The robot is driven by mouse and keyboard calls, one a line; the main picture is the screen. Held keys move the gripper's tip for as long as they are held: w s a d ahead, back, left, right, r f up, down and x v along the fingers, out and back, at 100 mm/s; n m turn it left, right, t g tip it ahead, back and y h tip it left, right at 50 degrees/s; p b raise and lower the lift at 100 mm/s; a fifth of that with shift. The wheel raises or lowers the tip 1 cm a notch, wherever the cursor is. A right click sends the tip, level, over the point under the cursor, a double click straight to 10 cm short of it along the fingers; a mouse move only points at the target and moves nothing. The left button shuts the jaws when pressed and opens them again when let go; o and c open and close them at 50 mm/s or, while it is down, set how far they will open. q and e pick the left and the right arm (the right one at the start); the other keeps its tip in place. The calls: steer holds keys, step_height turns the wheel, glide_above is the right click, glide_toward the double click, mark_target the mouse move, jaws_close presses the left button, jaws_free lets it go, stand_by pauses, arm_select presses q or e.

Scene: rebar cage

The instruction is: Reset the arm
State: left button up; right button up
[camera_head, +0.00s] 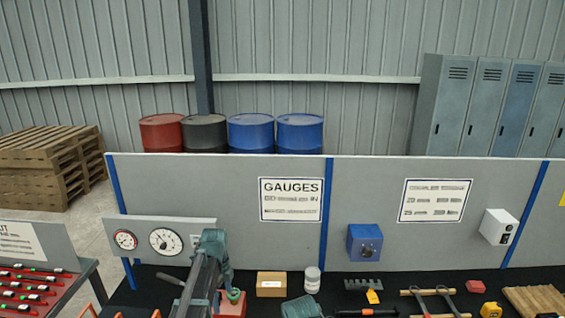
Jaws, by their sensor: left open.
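My left gripper (208,265) shows at the lower left of the head view, in front of the gauge panel and above the dark bench. It is grey and teal, open, and I see nothing held in it. Parts of it overlap the bench items behind, so its exact finger outline is hard to make out.
The dark bench (345,278) holds a cardboard box (271,284), a white jar (312,280), a grey toothed block (362,284) and tools. Behind stands a grey partition (370,230) with a gauge panel (190,239) and blue box (364,243). A red-tool rack (68,262) stands left.

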arm_select(q)
steer(key=s+d+f+n+b, duration=0.4)
steer(key=s+f+n+b, duration=0.1)
steer(key=s, duration=0.3)
steer(key=s+d+f+n+b, duration=0.4)
steer(key=s+f+n+b, duration=0.2)
steer(key=s, duration=0.2)
steer(key=s+d+f+n+y+b, duration=0.1)
steer(key=s+d+f+n+b, duration=0.4)
steer(key=s, duration=0.4)
steer(key=shift+f+n+b, duration=0.5)
steer(key=shift+b, duration=0.1)
arm_select(e)
step_height(320, 180, down, 17)
steer(key=shift+s, duration=0.4)
steer(key=shift+f, duration=0.1)
